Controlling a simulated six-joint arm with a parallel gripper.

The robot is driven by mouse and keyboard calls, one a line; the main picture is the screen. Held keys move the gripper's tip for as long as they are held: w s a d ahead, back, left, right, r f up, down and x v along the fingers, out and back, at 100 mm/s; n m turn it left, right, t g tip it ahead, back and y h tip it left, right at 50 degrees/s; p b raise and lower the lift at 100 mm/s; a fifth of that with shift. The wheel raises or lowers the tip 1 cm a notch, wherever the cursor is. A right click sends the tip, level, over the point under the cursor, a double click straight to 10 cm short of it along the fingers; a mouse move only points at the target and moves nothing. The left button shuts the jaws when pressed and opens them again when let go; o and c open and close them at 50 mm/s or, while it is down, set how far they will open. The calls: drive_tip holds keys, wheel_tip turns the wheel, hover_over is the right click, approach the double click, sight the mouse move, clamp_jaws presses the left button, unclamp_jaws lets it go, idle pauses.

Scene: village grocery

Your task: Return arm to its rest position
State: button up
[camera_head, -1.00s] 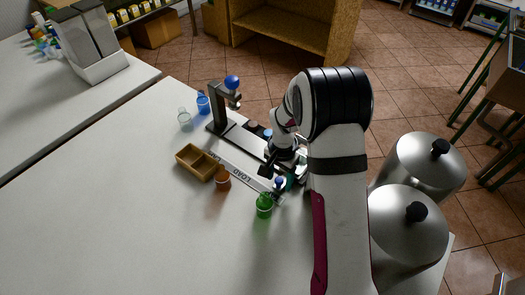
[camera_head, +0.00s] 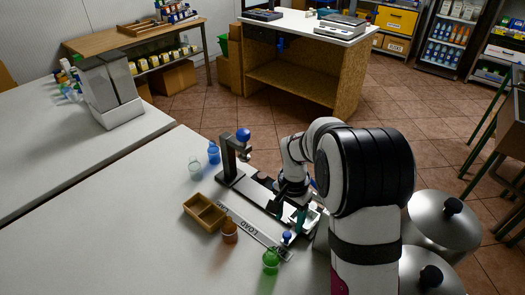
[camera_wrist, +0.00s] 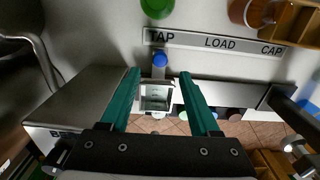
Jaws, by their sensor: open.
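My gripper (camera_head: 294,216) is open over the near right end of a bench station labelled TAP, LOAD and CAP (camera_head: 248,228). In the wrist view its two teal fingers (camera_wrist: 160,74) point toward the TAP end. A blue knob (camera_wrist: 160,58) and a small square clear-looking part (camera_wrist: 156,97) show between them; whether the fingers touch anything cannot be told. Nothing is clearly held. The station's black post (camera_head: 228,160) with a blue ball (camera_head: 243,134) stands at its far end. My arm hides part of the station.
A green bottle (camera_head: 271,261), an orange-brown bottle (camera_head: 230,231) and a two-compartment wooden tray (camera_head: 205,212) stand beside the station. Clear (camera_head: 195,168) and blue (camera_head: 213,152) bottles stand farther back. Large metal pots (camera_head: 443,220) stand at the right. The table's left part is clear.

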drive_tip(key=s+a+r+n+y, duration=0.1)
drive_tip(key=s+r, duration=0.5)
drive_tip(key=s, duration=0.3)
drive_tip(key=s+a+r+n, duration=0.1)
drive_tip(key=s+a+r, duration=0.1)
drive_tip(key=s+r, duration=0.55)
drive_tip(key=s+a+f+n, duration=0.1)
drive_tip(key=s, duration=1)
drive_tip(key=shift+s+f+y, duration=0.35)
drive_tip(key=shift+f+y, duration=0.05)
